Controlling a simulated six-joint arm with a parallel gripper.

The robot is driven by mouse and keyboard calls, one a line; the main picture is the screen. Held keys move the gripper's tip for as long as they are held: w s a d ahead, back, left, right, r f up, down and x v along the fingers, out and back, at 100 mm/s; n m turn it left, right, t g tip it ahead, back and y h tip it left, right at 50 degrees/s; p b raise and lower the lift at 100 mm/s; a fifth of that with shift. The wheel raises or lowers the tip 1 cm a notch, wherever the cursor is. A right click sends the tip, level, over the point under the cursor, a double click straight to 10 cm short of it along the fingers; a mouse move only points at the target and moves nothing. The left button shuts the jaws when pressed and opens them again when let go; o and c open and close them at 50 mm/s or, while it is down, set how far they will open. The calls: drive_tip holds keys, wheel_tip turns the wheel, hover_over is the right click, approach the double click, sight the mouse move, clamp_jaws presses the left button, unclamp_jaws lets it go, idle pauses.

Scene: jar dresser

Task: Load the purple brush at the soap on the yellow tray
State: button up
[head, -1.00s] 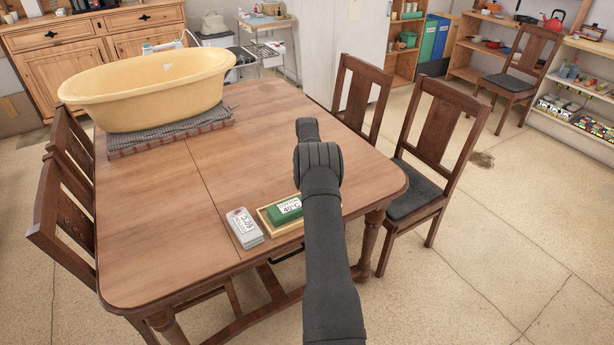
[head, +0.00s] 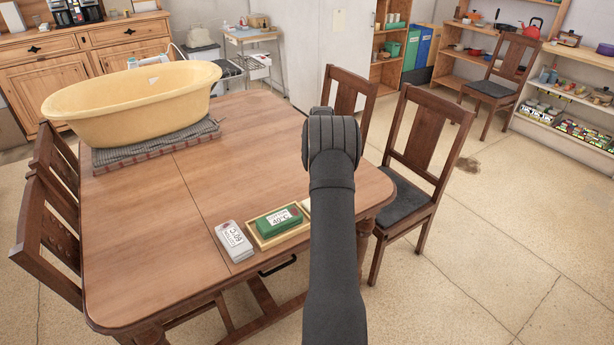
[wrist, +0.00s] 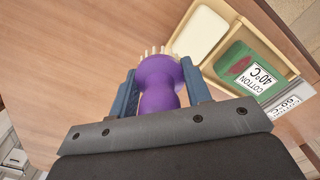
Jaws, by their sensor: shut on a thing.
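My gripper (wrist: 160,88) is shut on the purple brush (wrist: 158,82) in the wrist view. The brush's pale bristles point away from the palm, toward the tabletop. The yellow tray (head: 285,238) lies near the table's front right edge. It holds a green block (head: 279,220) labelled "COTTON 40°C" and a cream soap block (wrist: 200,32), of which only a sliver shows beside my arm in the head view. In the wrist view the brush is close to the cream block's near corner; I cannot tell whether they touch. My arm hides the gripper and brush in the head view.
A white block labelled "COTTON 60°C" (head: 234,241) lies left of the tray. A large yellow tub (head: 135,105) stands on a grey mat (head: 150,150) at the table's back left. Chairs (head: 425,150) flank the table (head: 150,250). The tabletop's middle is clear.

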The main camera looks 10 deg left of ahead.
drive_tip(key=shift+s+d+r, duration=0.25)
drive_tip(key=shift+d+r, duration=0.25)
drive_tip(key=shift+d, duration=0.2)
drive_tip(key=shift+s, duration=0.2)
drive_tip(key=s+a+t+y, duration=0.1)
drive_tip(key=s+a+t, duration=0.1)
drive_tip(key=s+t, duration=0.3)
drive_tip(key=shift+g, duration=0.6)
drive_tip(key=shift+s+f, duration=0.2)
drive_tip(key=shift+f, duration=0.7)
drive_tip(key=shift+s+f, duration=0.25)
drive_tip(key=shift+f, duration=0.65)
drive_tip(key=shift+s+f, duration=0.2)
drive_tip(key=shift+f, duration=0.7)
drive_tip(key=shift+f, duration=0.75)
drive_tip(key=shift+r, duration=3.6)
drive_tip(key=shift+f, duration=0.1)
